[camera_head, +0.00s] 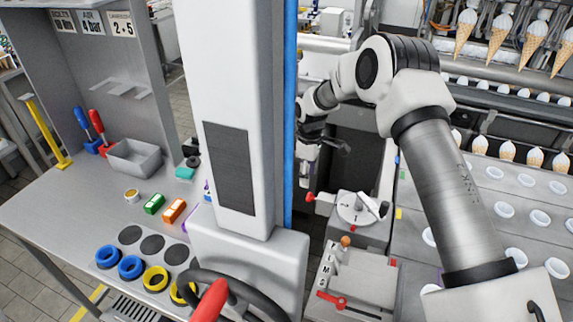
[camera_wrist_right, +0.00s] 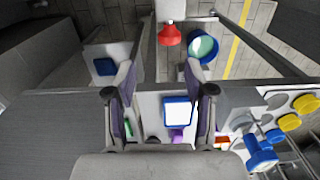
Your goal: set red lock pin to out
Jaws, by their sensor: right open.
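A red knob (camera_head: 310,198) sticks out at the left side of a grey unit with a round dial plate (camera_head: 356,208); I take it for the red lock pin, but its in or out position cannot be told. My right gripper (camera_head: 311,165) hangs just above and behind this knob, apart from it, partly hidden by its own arm. In the right wrist view my right gripper (camera_wrist_right: 165,85) is open, with nothing between its fingers. My left gripper does not show.
A lower panel marked M holds a red lever (camera_head: 331,299) and an orange-tipped stick (camera_head: 345,241). A cone conveyor (camera_head: 510,185) lies at right. A workbench (camera_head: 60,215) with blue rings (camera_head: 108,257) stands at left. My white column blocks the middle.

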